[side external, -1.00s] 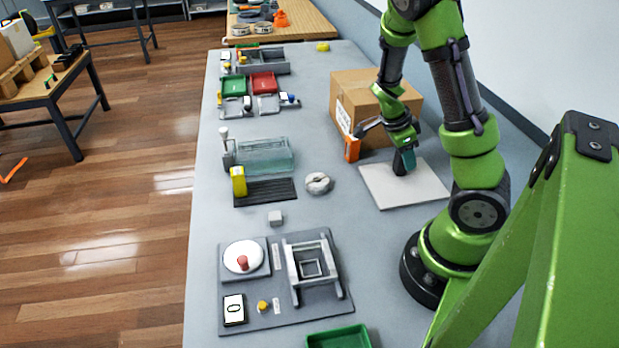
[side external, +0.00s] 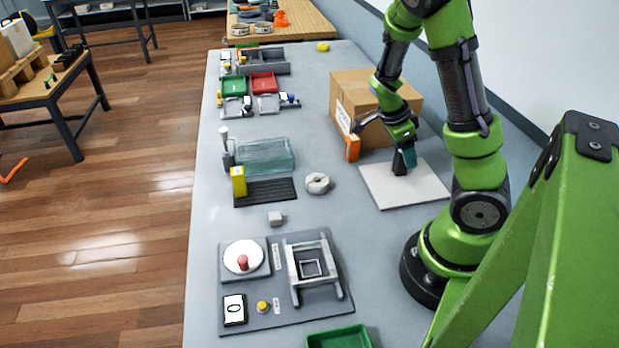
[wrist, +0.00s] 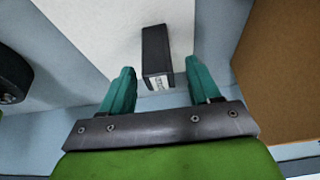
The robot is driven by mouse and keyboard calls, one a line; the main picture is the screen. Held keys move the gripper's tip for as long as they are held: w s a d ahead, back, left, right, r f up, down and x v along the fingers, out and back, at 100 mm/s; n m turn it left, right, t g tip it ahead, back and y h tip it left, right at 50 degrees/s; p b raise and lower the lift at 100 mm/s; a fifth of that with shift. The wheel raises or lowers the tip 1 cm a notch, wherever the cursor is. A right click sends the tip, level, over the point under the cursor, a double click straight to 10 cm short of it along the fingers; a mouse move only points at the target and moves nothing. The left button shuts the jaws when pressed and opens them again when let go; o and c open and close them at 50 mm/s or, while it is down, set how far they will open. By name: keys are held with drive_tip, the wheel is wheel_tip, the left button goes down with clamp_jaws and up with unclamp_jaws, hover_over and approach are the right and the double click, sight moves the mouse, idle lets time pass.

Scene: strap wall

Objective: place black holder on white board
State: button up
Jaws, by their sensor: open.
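The black holder (wrist: 156,52) is a dark block with a small white label on its end, and it shows on the white board in the wrist view. The white board (side external: 432,184) lies flat on the bench at the right, and its pale surface also fills the top of the wrist view (wrist: 100,25). My gripper (wrist: 158,78) is open, with one teal finger on each side of the holder's labelled end and a gap on both sides.
A cardboard box (side external: 350,90) stands just behind the board, close to my gripper. A grey ring (side external: 317,183) and a glass container (side external: 265,155) are left of the board. A grey fixture plate (side external: 280,285) sits nearer the front.

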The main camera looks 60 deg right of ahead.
drive_tip(key=v, duration=1)
drive_tip(key=w+a+r+n+t+y, duration=0.1)
drive_tip(key=a+r+n+t, duration=0.4)
drive_tip(key=a+n, duration=0.6)
drive_tip(key=w+a+r+n+t+y, duration=0.1)
drive_tip(key=a+r+n+t+y, duration=0.3)
drive_tip(key=a+n, duration=0.8)
drive_tip(key=shift+a+r+t, duration=0.3)
drive_tip(key=shift+r+t, duration=0.25)
drive_tip(key=shift+t, duration=0.15)
